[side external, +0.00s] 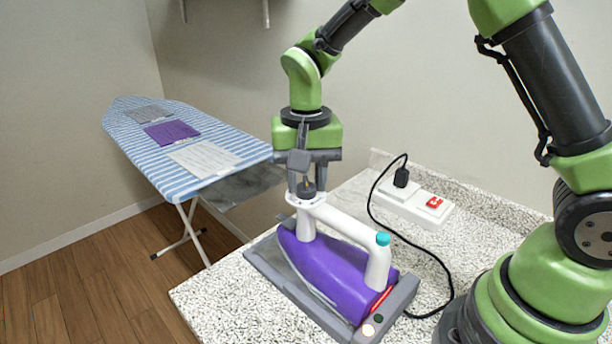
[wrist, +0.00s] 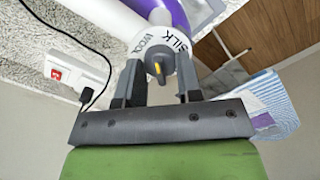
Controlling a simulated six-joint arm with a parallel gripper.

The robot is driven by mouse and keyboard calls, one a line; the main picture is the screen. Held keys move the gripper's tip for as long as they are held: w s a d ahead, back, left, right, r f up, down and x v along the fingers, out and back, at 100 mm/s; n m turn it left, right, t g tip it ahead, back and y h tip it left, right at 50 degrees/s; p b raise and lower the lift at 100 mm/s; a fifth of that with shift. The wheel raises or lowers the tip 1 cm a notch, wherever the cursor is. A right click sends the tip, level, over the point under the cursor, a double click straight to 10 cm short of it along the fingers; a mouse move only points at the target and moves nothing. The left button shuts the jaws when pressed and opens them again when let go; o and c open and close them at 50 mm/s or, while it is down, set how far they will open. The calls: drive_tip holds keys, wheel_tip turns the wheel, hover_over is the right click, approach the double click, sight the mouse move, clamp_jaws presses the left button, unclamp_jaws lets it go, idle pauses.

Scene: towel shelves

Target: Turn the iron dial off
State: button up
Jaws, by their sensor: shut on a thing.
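A purple iron (side external: 330,268) with a white handle stands on a grey iron rest (side external: 285,285) on the speckled counter. Its dark dial (side external: 306,190) sits on a white disc at the front top of the handle. My gripper (side external: 307,183) points straight down over it, with its fingers on either side of the dial. In the wrist view, the dial (wrist: 158,66) has a yellow pointer mark and lies between the fingers of my gripper (wrist: 158,80). The words SILK and WOOL show on the white disc. My gripper is shut on the dial. The fingertip contact is partly hidden.
A white power strip (side external: 415,204) with a red switch and a plugged black cord lies behind the iron. The cord (side external: 420,250) loops over the counter (side external: 215,300). A striped ironing board (side external: 190,135) with folded cloths stands at left.

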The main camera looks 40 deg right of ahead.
drive_tip(key=m, duration=1.3)
drive_tip(key=shift+m, duration=0.4)
drive_tip(key=m, duration=1.1)
drive_tip(key=shift+m, duration=1.7)
drive_tip(key=o, duration=1)
drive_tip(key=shift+c, duration=0.2)
